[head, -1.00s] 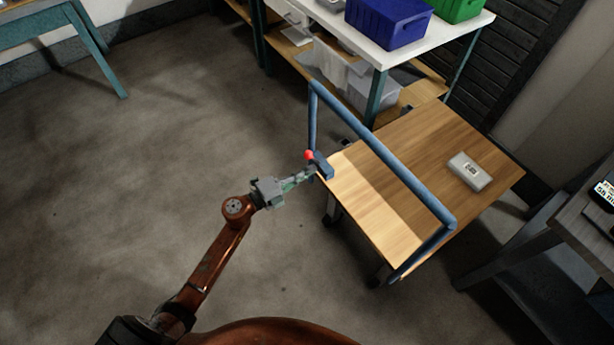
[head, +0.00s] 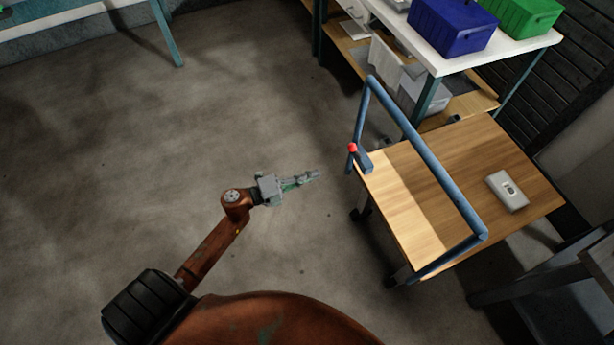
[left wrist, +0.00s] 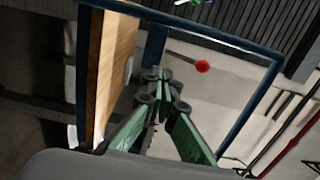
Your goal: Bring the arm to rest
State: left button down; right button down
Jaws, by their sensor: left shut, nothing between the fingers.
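My left gripper (head: 314,175) is shut and empty, held over open floor at the end of my rust-orange arm. It is apart from the cart (head: 425,245), a wooden-topped cart with a blue tube handle (head: 425,155). A small lever with a red knob (head: 352,148) sits at the cart's near left corner, to the right of the fingertips. In the left wrist view the green fingers (left wrist: 163,90) are together, with the red knob (left wrist: 202,67) and the blue handle (left wrist: 210,32) beyond them. My right gripper is in neither view.
A grey box with a label (head: 507,191) lies on the cart. Behind it is a shelf table (head: 400,40) with a blue bin (head: 452,27) and a green bin (head: 525,17). A dark bench (head: 545,270) stands at the right. The floor (head: 150,130) to the left is clear.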

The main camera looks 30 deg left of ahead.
pick_arm(q)
jog(key=shift+s+a, duration=0.35)
jog(key=shift+s, duration=0.15)
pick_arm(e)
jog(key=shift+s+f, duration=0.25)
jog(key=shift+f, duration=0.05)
pick_arm(q)
jog(key=shift+f, duration=0.1)
